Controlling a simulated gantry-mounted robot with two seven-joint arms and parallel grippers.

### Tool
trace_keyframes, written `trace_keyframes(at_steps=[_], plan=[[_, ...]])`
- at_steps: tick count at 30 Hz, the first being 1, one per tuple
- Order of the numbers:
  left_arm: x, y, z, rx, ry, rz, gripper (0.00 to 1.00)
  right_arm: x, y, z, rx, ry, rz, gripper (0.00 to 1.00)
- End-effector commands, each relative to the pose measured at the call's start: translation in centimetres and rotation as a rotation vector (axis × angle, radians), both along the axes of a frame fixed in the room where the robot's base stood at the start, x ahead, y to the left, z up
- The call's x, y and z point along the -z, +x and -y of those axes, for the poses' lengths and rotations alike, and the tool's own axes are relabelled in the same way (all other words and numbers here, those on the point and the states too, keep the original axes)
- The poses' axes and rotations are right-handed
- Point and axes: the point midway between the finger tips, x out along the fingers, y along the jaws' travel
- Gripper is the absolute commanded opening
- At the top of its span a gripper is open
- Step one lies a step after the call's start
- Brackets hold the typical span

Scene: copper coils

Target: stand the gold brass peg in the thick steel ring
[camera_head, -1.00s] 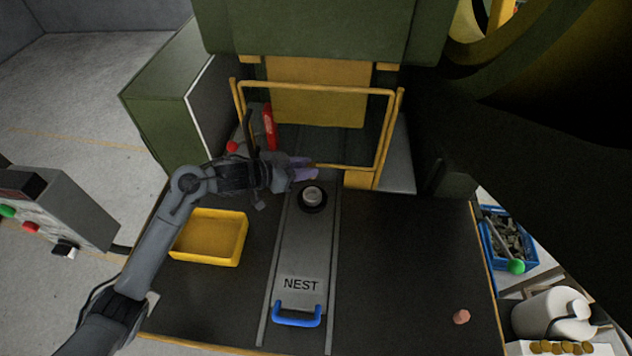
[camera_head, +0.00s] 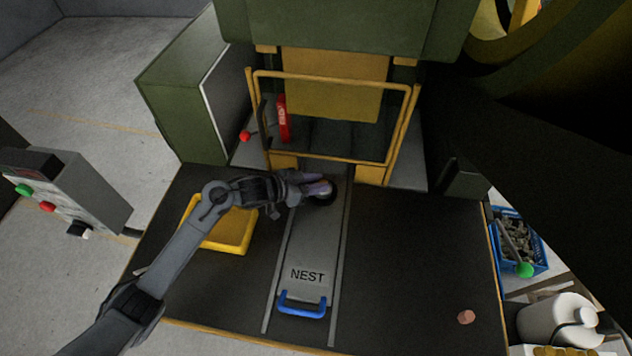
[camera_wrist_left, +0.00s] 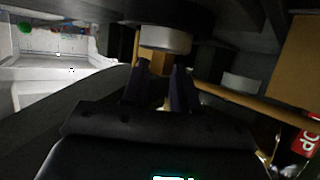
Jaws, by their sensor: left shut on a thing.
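My left gripper (camera_head: 318,187) is over the round dark seat (camera_head: 325,200) at the far end of the nest slide. In the left wrist view its two dark fingers (camera_wrist_left: 160,88) are shut on a small gold piece (camera_wrist_left: 154,66), which I take for the brass peg. The pale grey steel ring (camera_wrist_left: 165,39) meets the gold piece in that view; I cannot tell whether the peg is inside the ring or only lined up with it. In the head view the gripper mostly hides ring and peg. My right gripper is not in view.
The yellow gate frame (camera_head: 335,160) and green press stand just behind the seat. A yellow tray (camera_head: 250,238) is partly under my left arm. A blue handle (camera_head: 302,307) fronts the slide. A copper slug (camera_head: 466,317) lies on the otherwise clear right side.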

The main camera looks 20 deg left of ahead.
Motion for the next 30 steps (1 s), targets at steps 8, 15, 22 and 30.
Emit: trace_keyframes(at_steps=[8, 15, 22, 30], plan=[[0.15, 0.04, -0.01, -0.001, 0.000, 0.002, 0.00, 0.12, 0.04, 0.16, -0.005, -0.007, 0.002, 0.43], [0.62, 0.02, -0.02, -0.001, 0.001, 0.001, 0.39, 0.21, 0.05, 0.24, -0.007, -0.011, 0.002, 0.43], [0.61, 0.02, -0.01, 0.000, 0.000, 0.000, 0.54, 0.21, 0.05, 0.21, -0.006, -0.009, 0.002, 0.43], [-0.04, 0.03, 0.00, 0.000, 0.000, 0.001, 0.54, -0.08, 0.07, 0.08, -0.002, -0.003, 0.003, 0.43]])
